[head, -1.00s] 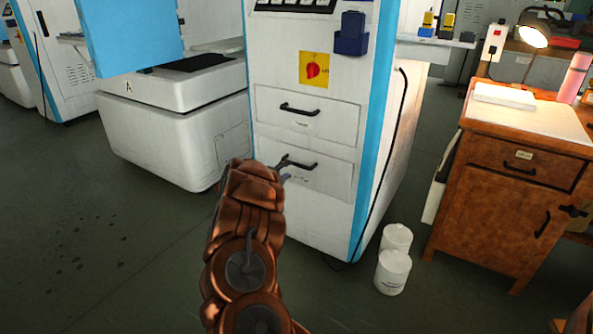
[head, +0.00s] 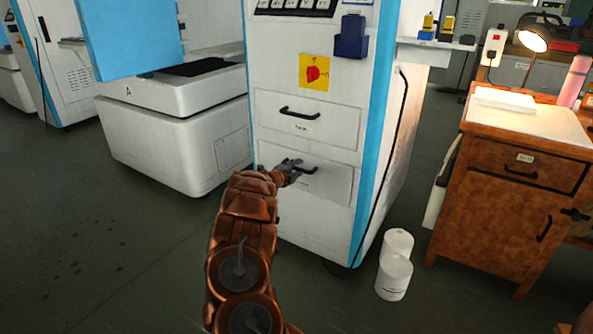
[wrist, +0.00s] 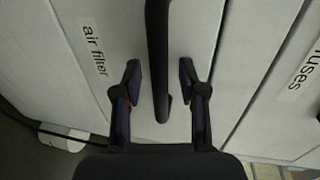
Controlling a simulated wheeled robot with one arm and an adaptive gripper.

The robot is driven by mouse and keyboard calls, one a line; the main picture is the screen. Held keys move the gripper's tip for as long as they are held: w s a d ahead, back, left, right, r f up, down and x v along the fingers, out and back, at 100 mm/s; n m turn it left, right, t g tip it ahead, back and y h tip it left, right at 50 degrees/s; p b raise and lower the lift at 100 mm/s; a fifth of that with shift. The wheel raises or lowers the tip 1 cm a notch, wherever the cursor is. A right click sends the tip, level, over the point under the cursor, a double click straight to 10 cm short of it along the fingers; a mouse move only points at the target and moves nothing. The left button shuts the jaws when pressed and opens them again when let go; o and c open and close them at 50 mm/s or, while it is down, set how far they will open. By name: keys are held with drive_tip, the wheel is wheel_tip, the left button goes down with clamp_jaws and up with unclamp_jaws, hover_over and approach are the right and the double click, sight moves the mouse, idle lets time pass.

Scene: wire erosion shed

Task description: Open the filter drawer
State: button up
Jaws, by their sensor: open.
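The filter drawer (head: 335,186) is the lower white drawer in the machine's front panel, and it looks closed. In the wrist view its face carries a label reading "air filter" (wrist: 93,47). Its black bar handle (wrist: 157,60) runs between the two fingers of my gripper (wrist: 160,82), which are open, one on each side of the bar and apart from it. In the head view my gripper (head: 291,170) is at this handle (head: 310,170) and hides its left part.
The upper drawer (head: 305,118) is closed; its label (wrist: 305,75) reads "fuses" in the wrist view. White tubs (head: 394,275) stand on the floor to the right of the machine, before a wooden cabinet (head: 490,215). A white machine base (head: 160,140) is at left.

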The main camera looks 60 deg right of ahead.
clamp_jaws()
idle(0.3)
idle(0.4)
